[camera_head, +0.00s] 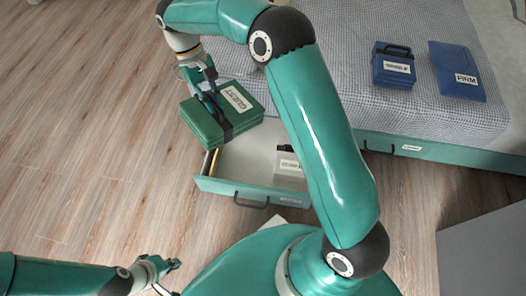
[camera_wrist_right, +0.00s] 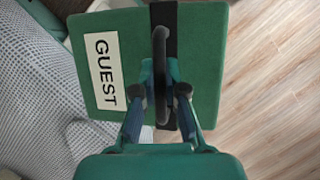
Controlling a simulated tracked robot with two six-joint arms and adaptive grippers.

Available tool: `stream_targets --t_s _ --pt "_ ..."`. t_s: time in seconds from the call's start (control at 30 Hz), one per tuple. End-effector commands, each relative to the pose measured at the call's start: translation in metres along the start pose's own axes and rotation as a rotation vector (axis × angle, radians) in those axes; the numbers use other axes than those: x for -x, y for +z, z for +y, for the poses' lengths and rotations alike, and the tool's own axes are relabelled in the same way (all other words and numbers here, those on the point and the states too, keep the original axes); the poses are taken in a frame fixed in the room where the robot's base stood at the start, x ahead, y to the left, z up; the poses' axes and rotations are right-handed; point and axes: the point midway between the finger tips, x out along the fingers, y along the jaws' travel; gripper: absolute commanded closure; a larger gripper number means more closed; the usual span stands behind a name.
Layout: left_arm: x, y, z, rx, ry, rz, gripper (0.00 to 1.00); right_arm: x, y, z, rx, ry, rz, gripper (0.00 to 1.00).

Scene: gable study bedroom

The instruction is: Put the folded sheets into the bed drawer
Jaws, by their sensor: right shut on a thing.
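My right gripper (camera_head: 207,91) is shut on the dark strap handle of the green folded sheets (camera_head: 199,122), a bundle labelled GUEST. In the right wrist view the fingers (camera_wrist_right: 161,95) close on the handle, and the green bundle (camera_wrist_right: 200,45) fills the upper middle. The bundle hangs over the back left part of the open bed drawer (camera_head: 230,189) and hides that corner. A grey-white labelled bundle (camera_head: 288,166) with a dark handle lies inside the drawer at the right. My left gripper (camera_head: 172,277) is open and empty, low at the left.
On the bed (camera_head: 400,108) lie a blue bundle with a handle (camera_head: 393,65) and a flat blue item labelled FIRM (camera_head: 457,71). A second, closed drawer front (camera_head: 440,152) is at the right. Wooden floor (camera_head: 90,130) is free at the left. A grey surface (camera_head: 485,250) stands lower right.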

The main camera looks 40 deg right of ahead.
Motion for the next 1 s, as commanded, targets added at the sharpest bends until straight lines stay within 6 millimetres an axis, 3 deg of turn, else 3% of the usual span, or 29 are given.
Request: stream_targets --t_s 0.27,0.47,0.67,0.8,1.0 --pt "0.0 0.0 -0.001 0.001 0.0 -0.001 1.0 -0.004 -0.007 -0.009 -0.012 -0.004 -0.001 1.0" --pt "-0.002 0.0 -0.001 0.001 0.0 0.0 1.0 -0.047 -0.036 -0.008 -0.273 -0.094 -0.013 1.0" --pt "-0.005 0.0 -0.002 0.001 0.0 0.0 1.0 -0.119 -0.082 0.003 -0.836 -0.296 -0.044 1.0" --pt "-0.007 0.0 -0.003 0.001 0.0 0.0 1.0 -0.173 -0.112 0.023 -1.328 -0.481 -0.085 1.0" --pt "-0.009 0.0 -0.004 0.001 0.0 0.0 1.0 -0.233 -0.135 0.06 -1.898 -0.711 -0.142 1.0"
